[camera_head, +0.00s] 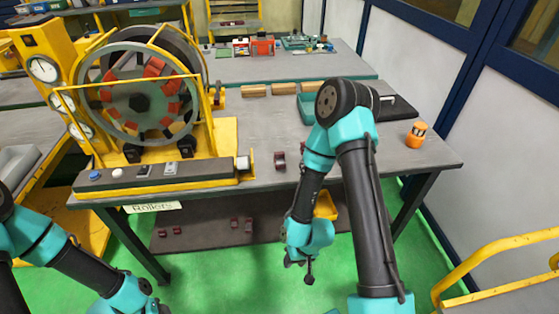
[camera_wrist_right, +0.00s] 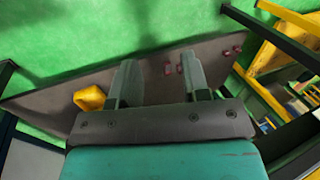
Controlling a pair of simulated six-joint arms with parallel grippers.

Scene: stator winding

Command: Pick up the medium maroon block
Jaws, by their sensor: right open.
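Several small maroon blocks lie on the lower shelf: one pair at the left (camera_head: 170,231) and another pair nearer the middle (camera_head: 241,224). I cannot tell which is the medium one. My right gripper (camera_head: 299,262) hangs in front of the bench, right of the shelf blocks. In the right wrist view it (camera_wrist_right: 160,80) is open and empty. One maroon pair (camera_wrist_right: 174,69) shows between its fingers, farther off, and the other pair (camera_wrist_right: 232,49) lies to the right. My left gripper is out of view.
The stator machine (camera_head: 140,85) stands on the bench's left. A yellow bin (camera_head: 326,206) is on the lower shelf, behind my right arm. A teal bin (camera_head: 305,108) and an orange object (camera_head: 416,134) are on the bench (camera_head: 350,155). The bench front edge overhangs the shelf (camera_wrist_right: 40,105).

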